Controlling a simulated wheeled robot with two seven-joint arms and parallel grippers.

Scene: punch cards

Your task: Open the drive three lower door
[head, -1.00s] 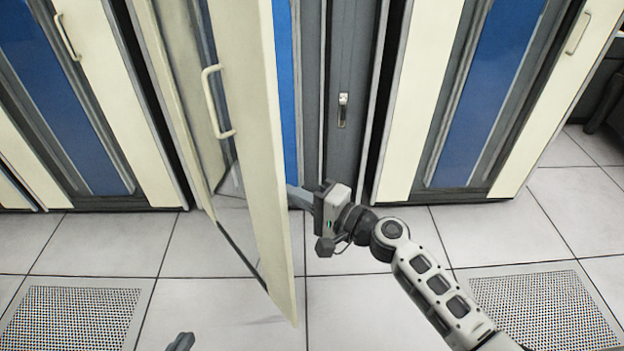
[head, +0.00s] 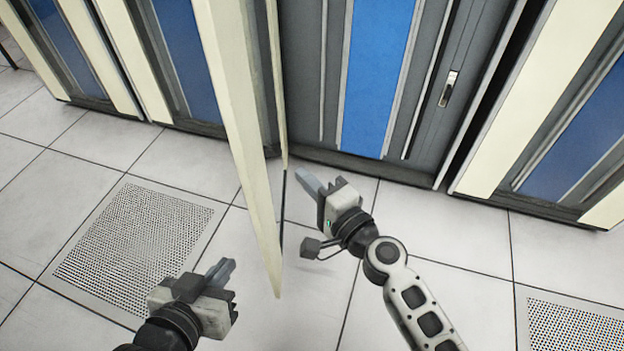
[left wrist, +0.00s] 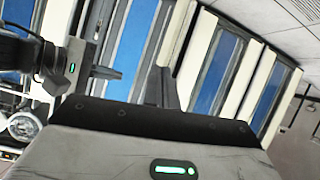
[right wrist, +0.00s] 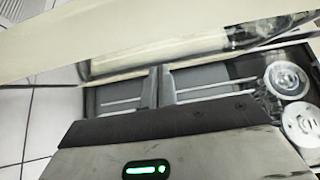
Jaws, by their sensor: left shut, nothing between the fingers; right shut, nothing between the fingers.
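A tall cream cabinet door (head: 238,110) stands swung out from its cabinet, seen nearly edge-on in the head view. Behind it the cabinet shows a blue panel (head: 375,80) and a grey panel with a small latch (head: 448,90). My right gripper (head: 303,179) is shut and empty, just right of the door, on its inner side. The right wrist view shows its closed fingers (right wrist: 158,86) with a cream panel across the top. My left gripper (head: 228,268) is shut and empty, left of the door. A gap to the door shows in the head view.
More cream-and-blue cabinets stand at left (head: 110,60) and right (head: 585,130). The tiled floor is clear in front, with perforated tiles at left (head: 135,245) and lower right (head: 575,335).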

